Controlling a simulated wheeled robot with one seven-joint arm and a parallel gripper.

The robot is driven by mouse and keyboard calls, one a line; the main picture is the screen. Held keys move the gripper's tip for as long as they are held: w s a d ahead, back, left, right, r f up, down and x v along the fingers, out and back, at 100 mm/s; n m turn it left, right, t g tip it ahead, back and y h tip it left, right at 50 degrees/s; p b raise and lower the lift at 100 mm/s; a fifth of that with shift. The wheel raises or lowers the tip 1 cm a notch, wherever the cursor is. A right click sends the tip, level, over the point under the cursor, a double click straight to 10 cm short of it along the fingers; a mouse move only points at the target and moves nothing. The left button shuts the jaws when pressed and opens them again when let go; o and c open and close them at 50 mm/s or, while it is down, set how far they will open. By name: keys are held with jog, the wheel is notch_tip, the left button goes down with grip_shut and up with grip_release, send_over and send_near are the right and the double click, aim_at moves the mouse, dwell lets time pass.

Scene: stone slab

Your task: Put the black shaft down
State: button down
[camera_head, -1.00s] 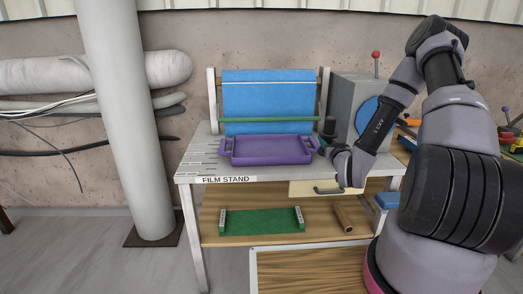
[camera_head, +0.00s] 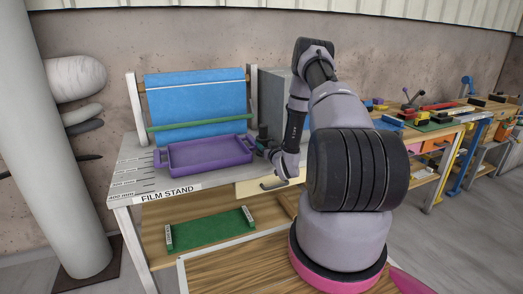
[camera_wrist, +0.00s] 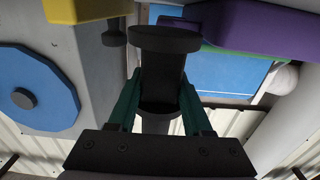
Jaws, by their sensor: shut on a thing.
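The black shaft (camera_wrist: 165,42) is in my gripper (camera_wrist: 158,92) in the wrist view, with the teal fingers shut on either side of it. Its wide flat end points away from the palm, and the part between the fingers is narrower. In the head view the shaft (camera_head: 263,131) is a small dark shape just right of the purple tray, above the film stand table (camera_head: 125,178). My gripper (camera_head: 262,144) is partly hidden by my own wrist there. I cannot tell whether the shaft touches anything beyond the fingers.
The purple tray (camera_head: 210,152) lies on the table top in front of a blue film roll (camera_head: 195,95). A grey box (camera_head: 272,95) stands behind my arm. A green tray (camera_head: 210,230) is on the lower shelf. A cluttered workbench (camera_head: 440,125) is at right. The table's left end is bare.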

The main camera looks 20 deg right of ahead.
jog(key=shift+f, duration=1.4)
jog(key=shift+f, duration=0.1)
jog(key=shift+f, duration=0.15)
jog(key=shift+c, duration=1.6)
grip_release()
